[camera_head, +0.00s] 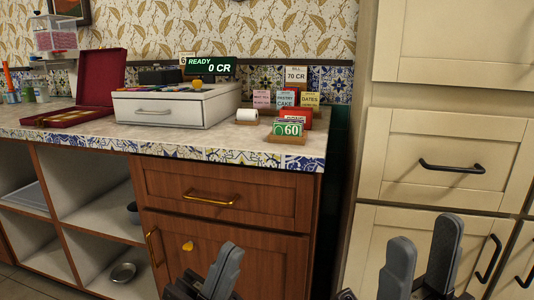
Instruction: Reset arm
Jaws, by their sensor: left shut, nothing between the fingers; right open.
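My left gripper (226,270) is at the bottom centre of the head view, in front of the brown wooden cabinet door. Its fingers are together with nothing between them. My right gripper (420,262) is at the bottom right, in front of the cream cabinet. Its two fingers stand apart and the space between them is empty. Both grippers point upward in the picture and appear below counter height. Most of both arms is out of view. No samovar or teapot can be made out.
A stone counter (185,141) holds a white cash drawer (178,108), a "READY 0 CR" display (211,66), small cards (288,129), a paper roll (247,115) and an open red case (99,80). Brown cabinets with open shelves stand below. A cream cabinet (440,155) with black handles fills the right.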

